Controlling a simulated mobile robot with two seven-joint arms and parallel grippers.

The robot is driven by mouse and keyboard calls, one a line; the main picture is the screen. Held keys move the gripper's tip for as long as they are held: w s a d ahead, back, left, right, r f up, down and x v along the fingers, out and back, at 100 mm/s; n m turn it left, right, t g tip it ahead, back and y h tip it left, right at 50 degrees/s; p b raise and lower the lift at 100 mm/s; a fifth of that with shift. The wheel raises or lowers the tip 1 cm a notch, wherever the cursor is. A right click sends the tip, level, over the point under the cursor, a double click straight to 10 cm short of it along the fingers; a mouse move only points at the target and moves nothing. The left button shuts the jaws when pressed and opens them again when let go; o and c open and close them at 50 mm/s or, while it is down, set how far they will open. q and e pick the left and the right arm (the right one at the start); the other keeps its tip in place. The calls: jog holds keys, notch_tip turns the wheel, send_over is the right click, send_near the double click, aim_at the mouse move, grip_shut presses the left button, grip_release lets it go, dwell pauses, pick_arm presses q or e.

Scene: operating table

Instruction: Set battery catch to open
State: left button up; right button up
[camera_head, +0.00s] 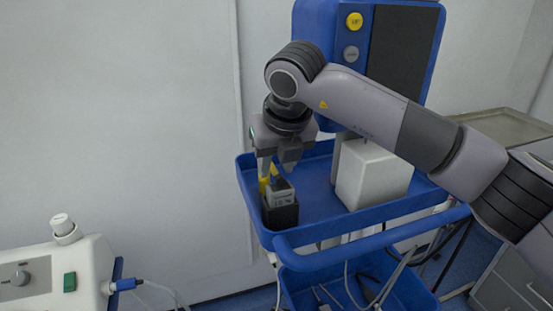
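A grey battery (281,196) with a label sits in a black holder (281,215) on the near left corner of the blue cart's upper tray. A yellow catch (264,185) stands at the battery's left and back side. My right gripper (276,168) points down just above the battery, with its fingers apart. Its left finger is close to the top of the yellow catch; I cannot tell whether they touch. The finger and battery hide part of the catch. My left gripper is not in view.
The blue tray (318,192) also carries a white box (372,175) to the right. A blue device panel (325,35) with yellow and grey buttons rises behind. A blue handle rail (370,238) runs along the front. A white machine (55,275) stands at lower left.

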grip_shut()
jog(key=shift+w+d+f, duration=0.1)
jog(key=shift+d, duration=0.1)
jog(key=shift+w+d+n+y+b, duration=0.1)
jog(key=shift+d+n+y+b, duration=0.25)
jog(key=shift+n, duration=0.45)
grip_release()
